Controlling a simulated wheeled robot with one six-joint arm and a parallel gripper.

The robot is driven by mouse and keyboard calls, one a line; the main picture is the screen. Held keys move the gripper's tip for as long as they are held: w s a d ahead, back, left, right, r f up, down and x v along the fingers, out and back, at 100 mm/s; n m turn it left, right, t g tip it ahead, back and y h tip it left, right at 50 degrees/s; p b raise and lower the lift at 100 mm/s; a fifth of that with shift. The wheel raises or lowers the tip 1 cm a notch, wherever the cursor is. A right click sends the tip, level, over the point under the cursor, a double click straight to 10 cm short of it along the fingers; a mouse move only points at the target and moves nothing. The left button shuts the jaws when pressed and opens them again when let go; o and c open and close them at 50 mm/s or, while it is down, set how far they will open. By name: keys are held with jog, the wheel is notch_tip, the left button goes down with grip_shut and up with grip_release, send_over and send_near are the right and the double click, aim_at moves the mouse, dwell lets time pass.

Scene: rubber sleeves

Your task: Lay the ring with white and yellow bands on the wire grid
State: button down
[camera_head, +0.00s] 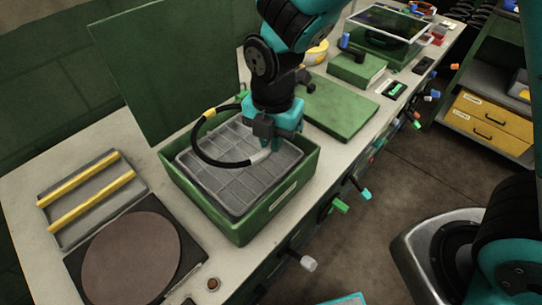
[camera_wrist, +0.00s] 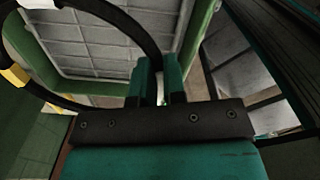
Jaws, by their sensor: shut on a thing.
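The ring (camera_head: 196,146) is a thin black hoop with a yellow band (camera_head: 209,113) at its upper left and a white band (camera_head: 261,156) at its lower right. My gripper (camera_head: 281,140) is shut on the ring's right side. The ring spans over the grey grid (camera_head: 222,181) inside the green crate (camera_head: 285,189); whether it touches the grid is unclear. In the wrist view, the ring (camera_wrist: 128,23) runs into my gripper (camera_wrist: 158,75), with the yellow band (camera_wrist: 14,76) at the left. The grey grid (camera_wrist: 85,45) lies behind.
A tray with two yellow bars (camera_head: 92,193) and a round brown disc (camera_head: 131,258) lie left of the crate. A green board (camera_head: 340,106) lies to its right, and a tall green panel (camera_head: 160,62) stands behind. Knobs and levers (camera_head: 340,205) stick out from the bench front.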

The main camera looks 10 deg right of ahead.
aim_at(272, 168)
jog(key=shift+f, duration=3.45)
jog(key=shift+f, duration=0.1)
jog(key=c, duration=1.2)
grip_release()
notch_tip(272, 168, up, 12)
jog(key=shift+f+b, duration=0.25)
jog(key=shift+b, duration=0.4)
jog(key=shift+d+r, duration=0.1)
jog(key=shift+r, duration=0.25)
jog(key=s+d+r+m+y, duration=0.1)
jog(key=s+r+m, duration=0.2)
jog(key=m, duration=0.4)
jog(key=s+d+r+m+y, duration=0.1)
jog(key=s+d+r+m, duration=0.1)
jog(key=s+m, duration=0.4)
jog(key=s+d+r+m+y, duration=0.2)
jog(key=s+r+m, duration=0.2)
jog(key=m, duration=0.4)
jog(key=shift+s+d, duration=0.1)
jog(key=shift+s, duration=0.45)
